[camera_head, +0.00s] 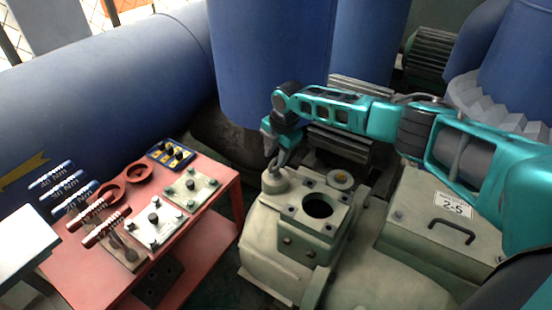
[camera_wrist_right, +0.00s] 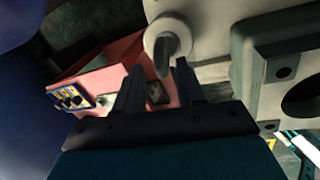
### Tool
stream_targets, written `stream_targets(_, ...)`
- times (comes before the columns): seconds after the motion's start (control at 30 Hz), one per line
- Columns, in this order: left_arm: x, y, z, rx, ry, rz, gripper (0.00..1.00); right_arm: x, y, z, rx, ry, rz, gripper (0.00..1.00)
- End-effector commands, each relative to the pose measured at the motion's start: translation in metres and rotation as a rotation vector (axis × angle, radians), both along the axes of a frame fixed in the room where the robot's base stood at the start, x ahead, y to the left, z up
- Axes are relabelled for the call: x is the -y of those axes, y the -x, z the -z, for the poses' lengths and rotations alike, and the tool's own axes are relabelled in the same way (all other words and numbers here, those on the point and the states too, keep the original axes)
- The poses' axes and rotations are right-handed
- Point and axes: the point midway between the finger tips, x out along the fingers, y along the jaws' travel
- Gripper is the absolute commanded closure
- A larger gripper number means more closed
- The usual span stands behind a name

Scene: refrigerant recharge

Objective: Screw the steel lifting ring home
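The steel lifting ring (camera_wrist_right: 172,38) is a grey loop standing on a pale round boss (camera_wrist_right: 152,45) of the machine housing. In the head view the boss (camera_head: 273,184) is at the housing's upper left corner, and the ring there is largely hidden by my right gripper (camera_head: 279,158). In the right wrist view my right gripper (camera_wrist_right: 158,68) is open. Its two dark fingers are spread, with the ring's near end at the gap between the fingertips. Whether either finger touches it I cannot tell. My left gripper is in neither view.
A red table (camera_head: 218,190) at left holds torque tools (camera_head: 100,225), red rings (camera_head: 138,173), plates with knobs (camera_head: 190,186) and a blue block (camera_head: 170,153). The housing has a round opening (camera_head: 318,206). A handled cover (camera_head: 425,240) is at right; blue tanks (camera_head: 265,60) stand behind.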

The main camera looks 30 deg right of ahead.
Motion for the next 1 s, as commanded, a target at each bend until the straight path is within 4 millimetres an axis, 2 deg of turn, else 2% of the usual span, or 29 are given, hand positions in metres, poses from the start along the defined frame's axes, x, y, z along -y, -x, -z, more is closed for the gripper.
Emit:
stream_targets(0.37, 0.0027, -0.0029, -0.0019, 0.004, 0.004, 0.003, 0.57, -0.0008, -0.0013, 0.0052, 0.001, 0.0, -0.001, 0.61)
stream_targets(0.77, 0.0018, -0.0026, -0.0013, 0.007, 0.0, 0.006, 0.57, -0.0007, -0.0012, 0.005, 0.001, 0.0, 0.0, 0.99)
stream_targets(1.0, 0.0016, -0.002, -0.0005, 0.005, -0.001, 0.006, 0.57, -0.0007, -0.0014, 0.0049, 0.002, -0.001, 0.0, 1.0)
